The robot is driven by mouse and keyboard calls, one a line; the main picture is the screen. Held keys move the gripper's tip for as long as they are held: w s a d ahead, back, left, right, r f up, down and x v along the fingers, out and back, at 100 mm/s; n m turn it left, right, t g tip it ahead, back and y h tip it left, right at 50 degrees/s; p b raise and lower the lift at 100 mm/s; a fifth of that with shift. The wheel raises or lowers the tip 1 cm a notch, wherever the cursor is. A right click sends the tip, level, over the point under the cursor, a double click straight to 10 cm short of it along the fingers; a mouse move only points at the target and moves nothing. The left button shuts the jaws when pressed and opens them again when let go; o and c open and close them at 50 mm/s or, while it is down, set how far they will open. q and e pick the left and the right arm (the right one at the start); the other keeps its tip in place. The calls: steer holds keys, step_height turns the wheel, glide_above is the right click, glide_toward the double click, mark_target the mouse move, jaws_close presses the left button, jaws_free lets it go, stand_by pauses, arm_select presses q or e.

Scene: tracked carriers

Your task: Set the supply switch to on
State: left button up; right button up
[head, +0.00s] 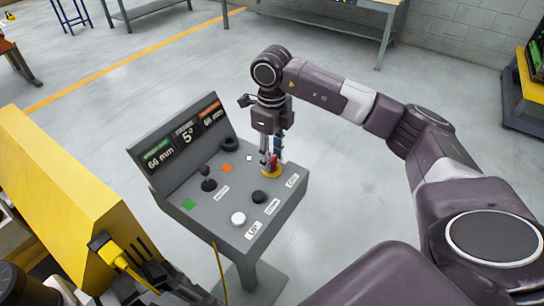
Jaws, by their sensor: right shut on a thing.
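A grey control console (228,207) stands in the middle of the head view, with a sloped top of knobs and buttons. A switch with a red handle on a round yellow base (271,172), which looks like the supply switch, sits near the console's back right edge. My right gripper (270,161) points down from above and is shut on the red handle. The fingers partly cover the handle, so its exact setting cannot be told. My left gripper is not in view.
The console's upright panel (180,138) carries lit green, dark and red displays. A yellow machine body (60,190) stands close at left. Open floor surrounds the console behind.

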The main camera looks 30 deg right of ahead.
mark_target(272, 159)
steer(key=shift+w+r, duration=0.1)
stand_by(0.5)
steer(key=o, duration=1.2)
steer(key=shift+c, duration=0.2)
step_height(272, 159, up, 12)
